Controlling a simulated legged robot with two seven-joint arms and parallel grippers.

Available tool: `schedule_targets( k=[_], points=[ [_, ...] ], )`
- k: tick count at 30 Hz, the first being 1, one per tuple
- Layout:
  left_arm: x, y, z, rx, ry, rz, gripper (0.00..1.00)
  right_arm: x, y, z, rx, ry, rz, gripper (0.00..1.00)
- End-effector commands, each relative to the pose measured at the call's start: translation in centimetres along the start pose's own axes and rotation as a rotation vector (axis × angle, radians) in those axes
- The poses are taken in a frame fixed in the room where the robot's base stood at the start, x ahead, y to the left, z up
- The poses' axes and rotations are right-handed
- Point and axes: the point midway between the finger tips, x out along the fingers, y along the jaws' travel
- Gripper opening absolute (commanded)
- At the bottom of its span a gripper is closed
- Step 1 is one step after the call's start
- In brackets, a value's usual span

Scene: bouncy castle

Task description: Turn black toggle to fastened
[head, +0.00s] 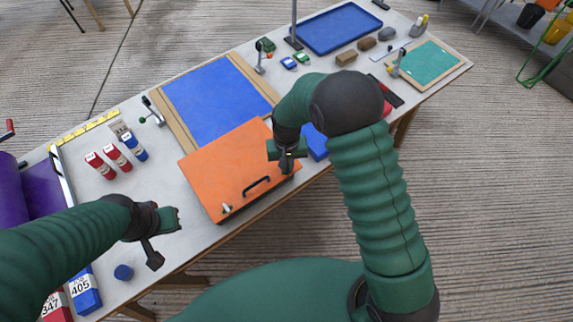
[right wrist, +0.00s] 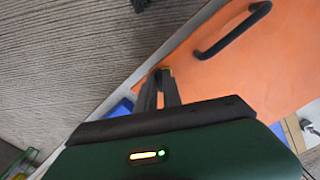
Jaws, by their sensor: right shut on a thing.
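An orange panel (head: 235,165) with a black bar handle (head: 256,187) lies on the table; the handle also shows in the right wrist view (right wrist: 232,30). My right gripper (head: 286,166) is at the panel's right corner. In the right wrist view its two fingers (right wrist: 163,76) are shut on a small dark piece at the panel's edge, seemingly the black toggle; the fingers hide most of it, so its position cannot be told. Another small latch (head: 226,208), pale and dark, sits at the panel's front left edge. My left gripper (head: 165,238) is open and empty, left of the panel.
A blue panel (head: 215,98) in a wooden frame lies behind the orange one. A blue block (head: 315,141) is close to the right gripper. A blue tray (head: 340,27) is at the back.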

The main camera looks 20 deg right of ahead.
Motion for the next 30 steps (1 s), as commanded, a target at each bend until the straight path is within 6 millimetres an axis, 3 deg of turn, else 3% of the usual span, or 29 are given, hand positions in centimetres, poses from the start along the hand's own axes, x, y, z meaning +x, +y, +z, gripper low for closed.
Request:
schedule_targets(
  k=[15, 30],
  points=[
    [-0.65, 0.0, -0.16, 0.0, 0.0, 0.0, 0.0, -0.41, -0.08, -0.66, -0.406, 0.019, -0.001, 0.0],
    [-0.79, 0.0, -0.18, 0.0, 0.0, 0.0, 0.0, -0.38, -0.12, -0.67, -0.527, 0.02, 0.0, 0.0]
  ],
)
